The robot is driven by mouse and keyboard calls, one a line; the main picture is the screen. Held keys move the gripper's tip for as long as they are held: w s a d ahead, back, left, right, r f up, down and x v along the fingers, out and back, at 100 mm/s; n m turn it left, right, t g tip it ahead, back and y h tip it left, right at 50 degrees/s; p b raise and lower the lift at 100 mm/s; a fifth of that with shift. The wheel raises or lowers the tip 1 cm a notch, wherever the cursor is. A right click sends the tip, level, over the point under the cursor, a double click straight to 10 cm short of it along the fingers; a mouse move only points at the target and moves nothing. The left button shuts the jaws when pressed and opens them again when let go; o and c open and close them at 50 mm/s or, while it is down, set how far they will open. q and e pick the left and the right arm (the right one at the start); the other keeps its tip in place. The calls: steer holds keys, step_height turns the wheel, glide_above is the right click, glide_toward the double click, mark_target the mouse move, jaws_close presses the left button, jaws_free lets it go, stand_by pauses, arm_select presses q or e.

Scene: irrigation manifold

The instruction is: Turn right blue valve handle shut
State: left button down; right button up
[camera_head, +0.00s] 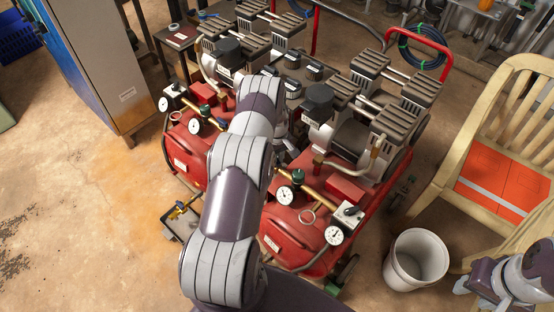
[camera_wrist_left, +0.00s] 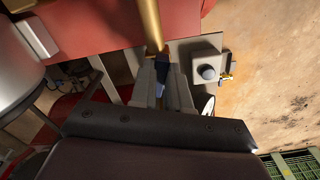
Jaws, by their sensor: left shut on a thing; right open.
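In the left wrist view, my left gripper (camera_wrist_left: 162,90) is shut on a small dark blue handle (camera_wrist_left: 162,70). The handle sits at the end of a brass pipe (camera_wrist_left: 150,25), beside a red tank surface. My right gripper (camera_head: 468,290) is open and empty at the lower right, apart from the valves.
Two red compressors stand side by side, with gauges (camera_head: 334,236) and a brass pipe (camera_head: 315,193) on the right one. A white bucket (camera_head: 416,258) and a wooden chair (camera_head: 475,135) are at the right. A blue cabinet (camera_head: 90,60) stands left. The floor at left is mostly clear.

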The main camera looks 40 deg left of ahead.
arm_select(q)
steer(key=m, duration=0.1)
steer(key=m+b, duration=0.1)
steer(key=m, duration=0.1)
steer(key=shift+s+a+f+m, duration=0.1)
steer(key=shift+s+m, duration=0.05)
steer(key=shift+m, duration=0.15)
steer(key=m+b, duration=0.1)
steer(key=m, duration=0.2)
steer(key=shift+a+m+b, duration=0.1)
steer(key=shift+m+b, duration=0.2)
steer(key=m+b, duration=0.1)
steer(key=m, duration=0.2)
steer(key=shift+s+a+m, duration=0.1)
steer(key=shift+m, duration=0.2)
steer(key=shift+a+m, duration=0.1)
steer(key=shift+m, duration=1.3)
steer(key=c, duration=1.1)
jaws_free()
step_height(320, 180, up, 13)
steer(key=shift+p, duration=0.4)
